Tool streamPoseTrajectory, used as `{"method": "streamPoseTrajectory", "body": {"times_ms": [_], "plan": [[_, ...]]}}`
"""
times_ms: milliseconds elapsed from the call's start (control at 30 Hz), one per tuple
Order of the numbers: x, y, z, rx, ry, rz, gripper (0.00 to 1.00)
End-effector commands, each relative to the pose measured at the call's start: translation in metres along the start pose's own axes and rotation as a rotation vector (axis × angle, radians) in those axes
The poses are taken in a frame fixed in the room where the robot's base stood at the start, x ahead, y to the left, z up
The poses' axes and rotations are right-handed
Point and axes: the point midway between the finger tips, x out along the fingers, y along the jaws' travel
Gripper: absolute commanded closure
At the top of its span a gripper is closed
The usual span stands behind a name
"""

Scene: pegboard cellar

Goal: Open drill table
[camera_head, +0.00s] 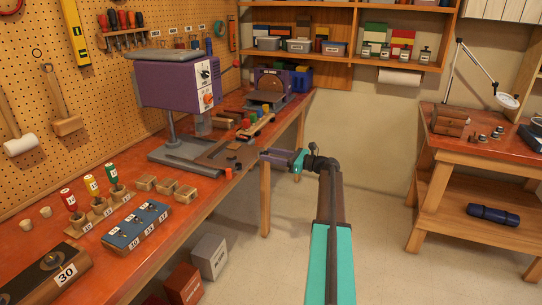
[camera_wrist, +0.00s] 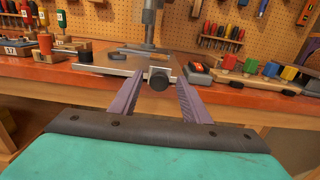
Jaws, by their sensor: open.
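The purple drill press (camera_head: 180,82) stands on the left bench, with a grey column and a flat grey table or base plate (camera_head: 185,156) low down. In the wrist view the grey plate (camera_wrist: 112,62) lies ahead at the bench's front edge. A round dark knob (camera_wrist: 159,79) on a light mount sticks out from its front. My gripper (camera_wrist: 160,75) is open, its purple fingers on either side of the knob. Whether they touch it cannot be told. In the head view my gripper (camera_head: 268,156) is just off the bench edge, right of the press.
Numbered blocks and screwdrivers (camera_head: 90,185) fill the near left bench. A tray of coloured pieces (camera_head: 256,126) and a disc sander (camera_head: 270,86) are further back. Boxes (camera_head: 208,256) stand below. A second bench (camera_head: 480,145) is at right. Open floor lies between benches.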

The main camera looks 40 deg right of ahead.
Motion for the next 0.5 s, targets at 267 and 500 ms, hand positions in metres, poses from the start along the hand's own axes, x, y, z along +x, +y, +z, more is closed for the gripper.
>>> {"method": "streamPoseTrajectory", "body": {"times_ms": [267, 500], "plan": [[-0.030, 0.000, -0.002, 0.000, 0.001, -0.002, 0.57], [-0.069, -0.001, -0.002, -0.001, 0.001, -0.003, 0.57]]}}
